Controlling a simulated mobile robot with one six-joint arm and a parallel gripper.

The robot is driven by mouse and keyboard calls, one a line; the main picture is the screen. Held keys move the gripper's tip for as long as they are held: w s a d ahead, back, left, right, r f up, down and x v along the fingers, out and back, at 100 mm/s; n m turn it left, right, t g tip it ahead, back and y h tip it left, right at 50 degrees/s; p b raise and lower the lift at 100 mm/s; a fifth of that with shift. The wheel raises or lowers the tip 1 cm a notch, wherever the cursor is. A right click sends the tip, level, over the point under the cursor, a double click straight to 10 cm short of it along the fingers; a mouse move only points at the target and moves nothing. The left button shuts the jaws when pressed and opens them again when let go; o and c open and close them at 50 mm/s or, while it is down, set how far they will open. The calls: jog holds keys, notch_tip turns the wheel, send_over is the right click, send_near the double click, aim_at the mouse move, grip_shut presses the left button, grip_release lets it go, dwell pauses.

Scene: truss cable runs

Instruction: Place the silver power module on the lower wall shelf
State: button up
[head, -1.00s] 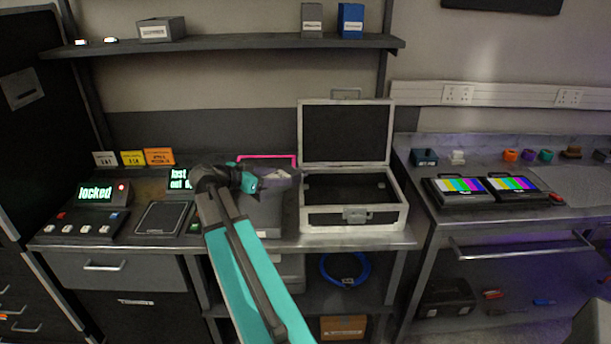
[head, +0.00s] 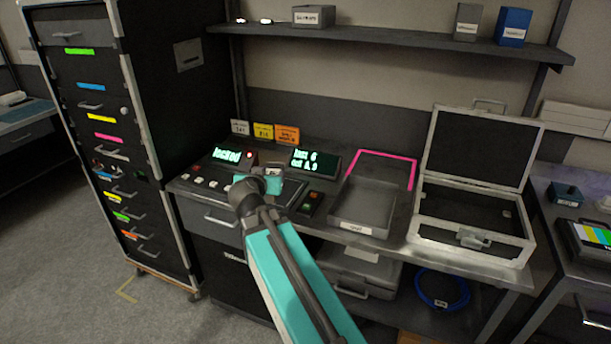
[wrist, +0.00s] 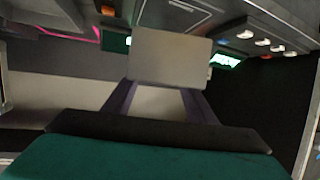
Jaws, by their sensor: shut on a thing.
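My gripper (head: 268,181) is above the left part of the bench, in front of the control panel. In the wrist view my gripper (wrist: 163,98) is shut on a plain pale grey, box-like thing, which I take for the silver power module (wrist: 170,57). Only a small grey part of it shows in the head view, behind the gripper. A dark wall shelf (head: 400,42) runs along the top of the head view, higher than my gripper. It is the only wall shelf in view, and I cannot see whether another hangs above it.
On the shelf stand a labelled grey box (head: 313,17), a grey upright box (head: 467,22) and a blue box (head: 513,27); its middle is free. Below are the lit panel (head: 228,155), a tray (head: 362,207) and an open case (head: 470,232). A tall drawer cabinet (head: 150,150) stands left.

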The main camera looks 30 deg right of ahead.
jog(key=w+a+r+n+t+y, duration=0.1)
jog(key=w+a+r+n+y, duration=0.1)
jog(key=a, duration=0.5)
jog(key=w+a+r+n+t+y, duration=0.1)
jog(key=a+r+n+y, duration=0.4)
jog(key=a+r+y, duration=0.1)
jog(key=shift+w+a+t, duration=0.3)
jog(key=shift+w+a, duration=0.1)
jog(key=shift+a, duration=0.15)
jog(key=shift+f, duration=0.1)
jog(key=shift+a, duration=0.1)
